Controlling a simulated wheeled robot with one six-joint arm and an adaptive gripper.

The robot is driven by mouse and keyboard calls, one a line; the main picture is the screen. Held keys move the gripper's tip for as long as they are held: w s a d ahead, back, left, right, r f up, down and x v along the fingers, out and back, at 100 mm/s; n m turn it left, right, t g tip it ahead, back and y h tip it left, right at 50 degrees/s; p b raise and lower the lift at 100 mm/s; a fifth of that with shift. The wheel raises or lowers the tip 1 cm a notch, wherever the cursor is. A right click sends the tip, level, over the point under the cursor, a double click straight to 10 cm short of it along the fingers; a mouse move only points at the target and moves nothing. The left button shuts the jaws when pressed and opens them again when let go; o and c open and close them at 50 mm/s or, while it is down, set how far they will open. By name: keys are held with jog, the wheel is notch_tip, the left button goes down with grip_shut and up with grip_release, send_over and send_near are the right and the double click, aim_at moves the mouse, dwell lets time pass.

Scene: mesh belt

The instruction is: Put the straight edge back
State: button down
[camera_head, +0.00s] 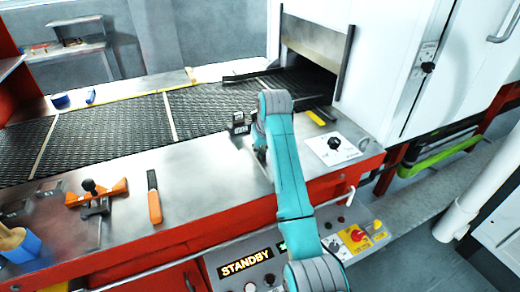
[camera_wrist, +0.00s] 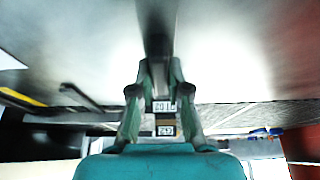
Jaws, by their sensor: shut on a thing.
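My gripper (camera_wrist: 157,70) is shut on a dark, narrow bar (camera_wrist: 157,38), which appears to be the straight edge. The bar runs away from the fingertips over a blurred bright steel surface in the wrist view. Its far end and full length cannot be made out. In the head view my teal arm reaches over the steel front ledge (camera_head: 215,150) beside the belt. My wrist and a small dark block with a label show there, but the fingertips and the bar are mostly hidden by the arm.
The dark mesh belt (camera_head: 110,125) runs into the oven opening (camera_head: 308,72). On the ledge lie an orange-handled scraper (camera_head: 154,200), an orange tool with a black knob (camera_head: 95,190) and a blue holder (camera_head: 20,248). A black-knob plate (camera_head: 333,147) is right of my arm.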

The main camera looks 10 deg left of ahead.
jog(key=c, duration=1.1)
grip_release()
jog(key=shift+f, duration=0.1)
jog(key=shift+c, duration=0.2)
jog(key=v, duration=1.2)
jog(key=shift+a, duration=0.1)
